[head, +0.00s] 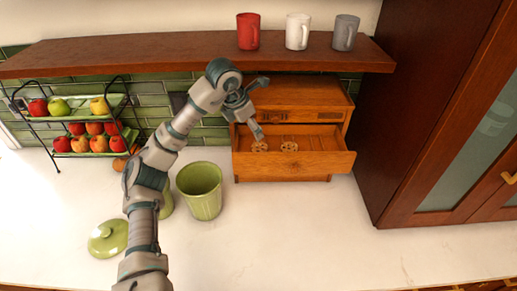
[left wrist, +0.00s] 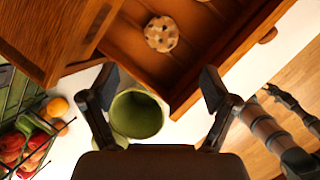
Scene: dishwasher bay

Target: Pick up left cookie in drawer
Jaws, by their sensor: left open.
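Two round cookies lie in the open wooden drawer (head: 318,166), side by side in the head view: the left cookie (head: 259,147) and the right cookie (head: 289,147). My left gripper (head: 263,108) is open and empty above the drawer's left part, with one finger pointing down near the left cookie. In the left wrist view one chocolate-chip cookie (left wrist: 161,33) shows whole in the drawer (left wrist: 188,88), beyond the open fingers (left wrist: 160,86) and apart from them. My right gripper is not in view.
An open green jar (head: 203,200) stands left of the drawer, its lid (head: 108,238) on the counter. A tiered fruit rack (head: 82,124) is at the left. A shelf (head: 180,54) with mugs is behind the arm. A tall cabinet (head: 425,110) stands right. The front counter is clear.

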